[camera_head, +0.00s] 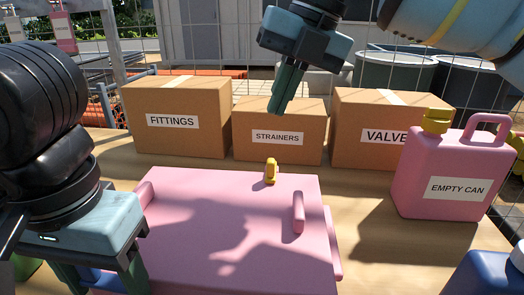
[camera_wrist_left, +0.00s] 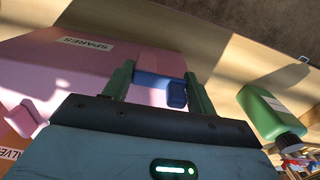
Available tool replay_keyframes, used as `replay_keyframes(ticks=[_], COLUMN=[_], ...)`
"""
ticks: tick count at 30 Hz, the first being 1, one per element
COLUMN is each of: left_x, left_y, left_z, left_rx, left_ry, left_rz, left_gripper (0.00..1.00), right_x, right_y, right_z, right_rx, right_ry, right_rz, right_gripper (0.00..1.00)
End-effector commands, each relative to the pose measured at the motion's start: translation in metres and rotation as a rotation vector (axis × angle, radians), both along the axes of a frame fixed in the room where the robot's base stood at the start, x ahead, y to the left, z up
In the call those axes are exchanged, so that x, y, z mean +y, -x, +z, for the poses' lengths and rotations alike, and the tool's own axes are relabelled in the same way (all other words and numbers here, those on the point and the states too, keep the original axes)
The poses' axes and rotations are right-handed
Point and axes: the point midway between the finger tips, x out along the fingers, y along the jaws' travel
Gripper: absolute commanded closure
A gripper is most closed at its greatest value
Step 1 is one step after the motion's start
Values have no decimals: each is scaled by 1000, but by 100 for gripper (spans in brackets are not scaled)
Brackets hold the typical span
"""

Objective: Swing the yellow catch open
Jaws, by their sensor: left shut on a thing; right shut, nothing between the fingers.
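The yellow catch (camera_head: 271,171) stands at the far edge of the pink box (camera_head: 235,225), which carries a SPARES label in the left wrist view (camera_wrist_left: 85,44). My right gripper (camera_head: 287,100) is shut and empty, fingers pointing down, above and apart from the catch, in front of the STRAINERS carton. My left gripper (camera_head: 103,281) is at the near left of the pink box. In the left wrist view its green fingers (camera_wrist_left: 158,88) are shut on a blue handle (camera_wrist_left: 160,85) by the box's side. How the handle joins the box is hidden.
FITTINGS (camera_head: 178,115), STRAINERS (camera_head: 278,140) and VALVE (camera_head: 375,110) cartons stand behind the box. A pink EMPTY CAN (camera_head: 448,165) is at right. A dark blue object (camera_head: 485,275) is at the lower right.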

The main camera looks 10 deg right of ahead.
Motion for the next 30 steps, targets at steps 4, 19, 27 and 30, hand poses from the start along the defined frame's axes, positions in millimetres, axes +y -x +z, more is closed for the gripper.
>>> replay_keyframes(ticks=[4,19,27,30], left_x=[0,0,0,0], left_y=[0,0,0,0], left_z=[0,0,0,0], left_rx=[-1,-1,-1,-1], left_ry=[-1,-1,-1,-1], left_rz=[0,0,0,0], left_gripper=[83,83,83,83], right_x=[5,20,28,30], right_y=[-1,-4,-5,-5], right_z=[0,2,2,2], right_rx=[74,329,463,504], right_ry=[-16,-76,-108,-120], right_rz=[-219,-978,-1376,-1497], right_gripper=[100,100,100,100])
